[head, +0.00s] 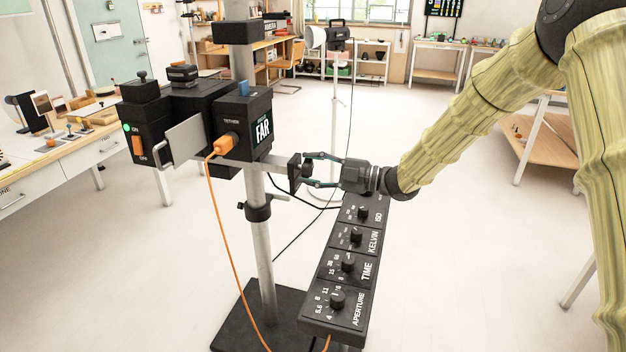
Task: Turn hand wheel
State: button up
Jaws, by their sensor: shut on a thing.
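A small dark hand wheel (294,172), seen nearly edge-on, sits at the right end of a grey bar on the camera-like rig (190,115). My gripper (306,170) reaches in from the right. Its two thin fingers lie above and below, with their tips at the wheel, and it is shut on it. The fingertips partly merge with the dark wheel, so the exact contact is hard to see. The wheel's face and any markings are hidden.
A dark control panel (339,325) with several knobs slopes below my gripper. A grey post (265,250) carries the rig, and an orange cable (226,252) hangs from it. A workbench (60,165) stands at the left. The pale floor at the right is fairly clear.

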jog(key=shift+n+b, duration=0.4)
jog(key=o, duration=1)
jog(key=v, duration=1.2)
jog(key=shift+r, duration=0.1)
